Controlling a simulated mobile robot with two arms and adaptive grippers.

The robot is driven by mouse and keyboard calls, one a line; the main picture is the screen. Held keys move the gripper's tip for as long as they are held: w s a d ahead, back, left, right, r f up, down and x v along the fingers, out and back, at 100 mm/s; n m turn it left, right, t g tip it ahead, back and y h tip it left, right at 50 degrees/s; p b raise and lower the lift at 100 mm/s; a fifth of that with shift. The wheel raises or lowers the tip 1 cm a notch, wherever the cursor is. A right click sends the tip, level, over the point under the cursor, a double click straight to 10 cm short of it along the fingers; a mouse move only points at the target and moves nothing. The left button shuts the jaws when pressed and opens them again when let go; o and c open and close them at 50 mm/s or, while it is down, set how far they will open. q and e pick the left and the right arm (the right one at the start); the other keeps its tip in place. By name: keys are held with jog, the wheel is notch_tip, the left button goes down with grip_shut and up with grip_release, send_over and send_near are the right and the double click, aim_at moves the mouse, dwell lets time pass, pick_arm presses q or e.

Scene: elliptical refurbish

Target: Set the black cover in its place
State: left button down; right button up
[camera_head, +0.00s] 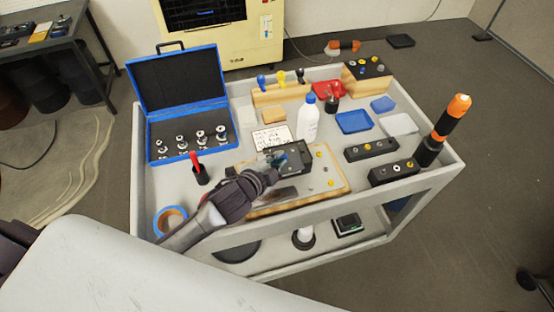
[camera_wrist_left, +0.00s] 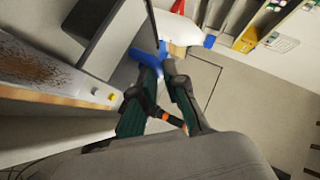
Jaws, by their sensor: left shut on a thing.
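My left gripper (camera_head: 279,161) reaches over the tan wooden board (camera_head: 322,182) on the grey cart. It is shut on the black cover (camera_head: 294,157), a dark block at its fingertips over the board's back edge. Whether the cover touches the board I cannot tell. The board has small yellow knobs and a greyish patch, partly hidden by my arm. In the left wrist view my fingers (camera_wrist_left: 160,72) point up the picture, with a dark panel to their left; the grip itself is unclear there. My right gripper is not in view.
A blue open case (camera_head: 183,107) with metal parts stands left on the cart (camera_head: 455,172). A white bottle (camera_head: 308,120) stands close behind the cover. Two black blocks (camera_head: 371,149) (camera_head: 394,171) and an orange-black tool (camera_head: 446,123) stand right. Blue tape (camera_head: 170,218) lies front left.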

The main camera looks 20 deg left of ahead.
pick_arm(q)
jog(key=shift+f, duration=0.4)
jog(key=shift+f, duration=0.15)
jog(key=shift+f, duration=0.15)
jog(key=c, duration=1.2)
grip_release()
